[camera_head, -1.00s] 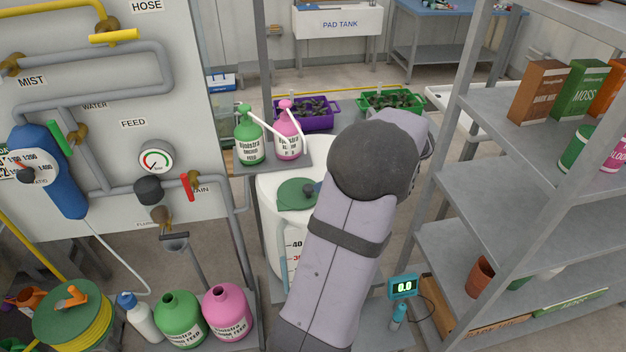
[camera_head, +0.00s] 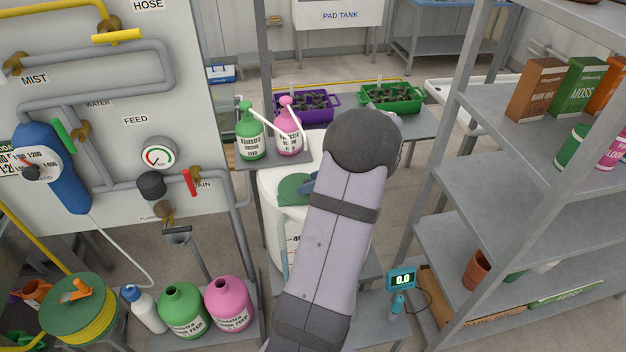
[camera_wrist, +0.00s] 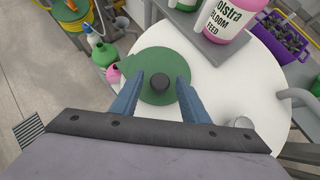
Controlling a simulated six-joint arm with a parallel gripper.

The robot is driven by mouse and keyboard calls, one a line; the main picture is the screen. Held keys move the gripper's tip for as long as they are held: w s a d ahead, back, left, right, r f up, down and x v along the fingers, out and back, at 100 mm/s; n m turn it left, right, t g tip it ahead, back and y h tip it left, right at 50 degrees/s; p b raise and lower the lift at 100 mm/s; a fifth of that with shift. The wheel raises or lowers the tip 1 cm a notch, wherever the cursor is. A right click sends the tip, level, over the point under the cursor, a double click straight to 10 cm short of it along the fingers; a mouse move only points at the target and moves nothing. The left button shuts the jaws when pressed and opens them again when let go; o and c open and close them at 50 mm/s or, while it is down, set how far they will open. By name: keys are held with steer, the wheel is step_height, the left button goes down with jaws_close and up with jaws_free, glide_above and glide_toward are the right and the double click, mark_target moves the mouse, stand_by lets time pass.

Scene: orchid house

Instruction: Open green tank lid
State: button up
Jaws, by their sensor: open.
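The green tank lid (camera_wrist: 150,62) is a flat round disc with a dark knob (camera_wrist: 160,82) at its middle, lying on top of the white tank (camera_wrist: 222,88). In the wrist view my gripper (camera_wrist: 158,84) is open, its two blue fingers on either side of the knob. I cannot tell whether they touch it. In the head view the lid (camera_head: 292,190) shows on the white tank (camera_head: 272,222), partly hidden by my arm. One blue finger (camera_head: 308,184) shows beside my arm; the knob is hidden there.
Green and pink feed bottles (camera_head: 250,138) stand on a small shelf just behind the tank. A grey shelf rack (camera_head: 490,190) is at right, and the pipe panel (camera_head: 110,110) at left. Open green and pink jugs (camera_head: 182,310) stand at front left.

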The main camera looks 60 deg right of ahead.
jaws_close()
